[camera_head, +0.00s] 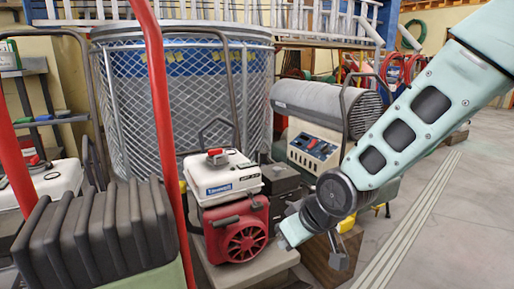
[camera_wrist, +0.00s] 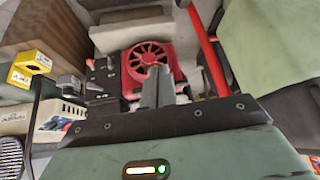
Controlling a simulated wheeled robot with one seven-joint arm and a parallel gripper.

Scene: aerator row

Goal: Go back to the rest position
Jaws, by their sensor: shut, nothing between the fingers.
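My gripper (camera_wrist: 158,88) shows in the wrist view as two grey fingers close together at the middle, with nothing visible held between them. Its dark mount and green body fill the bottom of that view. In the head view, my arm reaches in from the upper right, and its end hangs at lower centre, just right of a red and white engine (camera_head: 240,228). The exact pose of the fingers is hard to tell there. In the wrist view the engine's red fan cover (camera_wrist: 147,60) lies beyond the fingers. I cannot tell whether they touch it.
A grey cylindrical heater (camera_head: 325,105) stands behind my arm. A large mesh cage (camera_head: 180,110) is behind the engine. Red tubular frame bars (camera_head: 163,130) and black ribbed blocks (camera_head: 95,235) stand at left. Clear concrete floor (camera_head: 450,230) lies at right.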

